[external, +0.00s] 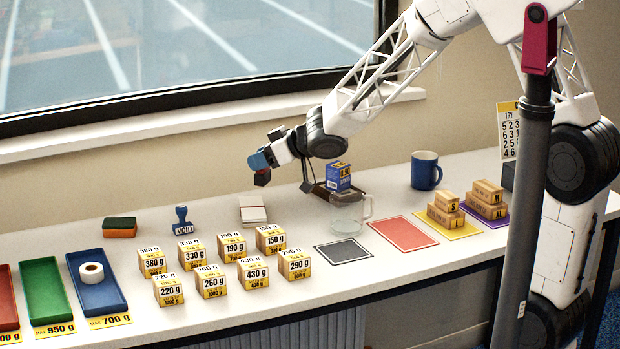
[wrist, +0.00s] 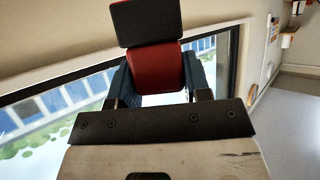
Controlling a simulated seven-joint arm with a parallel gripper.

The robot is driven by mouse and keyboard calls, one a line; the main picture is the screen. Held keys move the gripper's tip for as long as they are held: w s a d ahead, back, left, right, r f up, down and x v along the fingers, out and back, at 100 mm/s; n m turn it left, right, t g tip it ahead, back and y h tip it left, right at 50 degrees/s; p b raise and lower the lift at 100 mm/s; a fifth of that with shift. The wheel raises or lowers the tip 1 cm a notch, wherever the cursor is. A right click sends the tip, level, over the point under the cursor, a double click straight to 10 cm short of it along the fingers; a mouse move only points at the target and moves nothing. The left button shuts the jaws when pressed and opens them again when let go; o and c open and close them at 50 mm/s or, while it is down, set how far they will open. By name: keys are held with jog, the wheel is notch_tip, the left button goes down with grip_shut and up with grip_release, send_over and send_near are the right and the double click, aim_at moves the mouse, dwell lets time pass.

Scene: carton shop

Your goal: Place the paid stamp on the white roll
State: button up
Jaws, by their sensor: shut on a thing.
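My gripper (wrist: 160,80) is shut on a red stamp (wrist: 155,62) with a dark block at its end; no lettering shows, but it fits the paid stamp. In the external view my gripper (external: 264,163) is in the air above the back of the counter, pointing left. The held stamp is small and partly hidden there. The white roll (external: 84,268), with a tan core, lies in the blue tray (external: 113,298) at the left, well apart from my gripper. A blue VOID stamp (external: 182,221) stands upright on the counter.
Several weight-labelled cartons (external: 212,282) stand mid-counter. A glass jug (external: 347,216), a blue box (external: 338,176) and a blue mug (external: 425,170) are to the right. A sponge (external: 120,227) lies behind the trays. A green tray (external: 43,290) is beside the blue one.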

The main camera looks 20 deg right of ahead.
jog(key=s+a+n+g+y, duration=0.15)
jog(key=s+a, duration=0.25)
jog(key=a, duration=0.7)
jog(key=s+a+f+n+g, duration=0.15)
jog(key=s+a, duration=0.25)
jog(key=a, duration=0.7)
jog(key=s+a+n+g+y, duration=0.15)
jog(key=s+a, duration=0.35)
jog(key=a, duration=0.6)
notch_tip(320, 180, down, 6)
jog(key=shift+w+h, duration=0.25)
jog(key=shift+h, duration=0.15)
jog(key=shift+w+a, duration=0.1)
jog(key=shift+a, duration=0.05)
send_over(82, 271)
jog(key=shift+s+d+f, duration=0.15)
jog(key=shift+f, duration=0.2)
jog(key=shift+s+d+f, duration=0.15)
jog(key=shift+f, duration=0.2)
jog(key=shift+w+a, duration=0.1)
jog(key=shift+w+a+f, duration=0.1)
jog(key=shift+f, duration=0.8)
jog(key=shift+w+a+f, duration=0.1)
jog(key=shift+f, duration=0.75)
